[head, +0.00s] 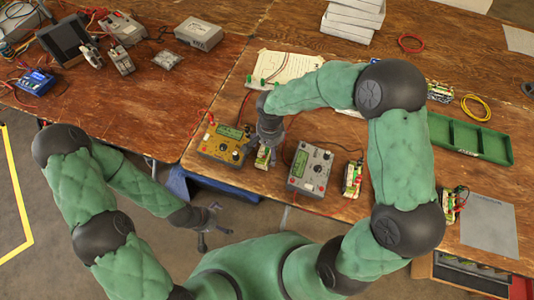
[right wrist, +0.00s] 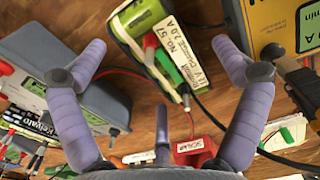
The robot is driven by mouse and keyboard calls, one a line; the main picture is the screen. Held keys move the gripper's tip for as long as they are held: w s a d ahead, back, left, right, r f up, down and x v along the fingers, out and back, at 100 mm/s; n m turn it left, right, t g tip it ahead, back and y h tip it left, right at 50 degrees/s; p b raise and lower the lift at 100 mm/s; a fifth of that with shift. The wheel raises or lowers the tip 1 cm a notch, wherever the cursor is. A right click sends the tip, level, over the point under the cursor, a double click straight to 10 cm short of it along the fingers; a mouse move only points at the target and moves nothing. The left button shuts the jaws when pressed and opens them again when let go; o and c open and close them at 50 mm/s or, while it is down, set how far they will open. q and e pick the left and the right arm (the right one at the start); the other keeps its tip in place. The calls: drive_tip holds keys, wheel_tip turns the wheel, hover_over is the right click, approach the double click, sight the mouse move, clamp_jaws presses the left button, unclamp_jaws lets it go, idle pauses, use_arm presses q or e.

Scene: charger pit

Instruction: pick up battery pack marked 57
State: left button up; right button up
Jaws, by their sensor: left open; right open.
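The battery pack marked 57 (right wrist: 143,28) is green and black with a white label, red and green connectors and a black lead. In the right wrist view it lies at the top middle, between the spread purple fingers of my right gripper (right wrist: 160,52), which does not grip it. In the head view the pack (head: 262,158) shows partly beneath my right gripper (head: 268,138), beside the yellow charger (head: 222,143). My left gripper (head: 208,222) is open and empty, off the table's front edge, low over the floor.
A grey charger (head: 310,168) stands just right of the pack, with another battery pack (head: 352,180) beyond it. A green tray (head: 495,147) and yellow cable (head: 476,107) lie at the right. Loose leads cross the table. Bare wood shows behind the yellow charger.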

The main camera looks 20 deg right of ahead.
drive_tip(key=shift+f, duration=0.85)
drive_tip(key=shift+r, duration=0.1)
drive_tip(key=c, duration=1.8)
drive_tip(key=shift+r, duration=0.1)
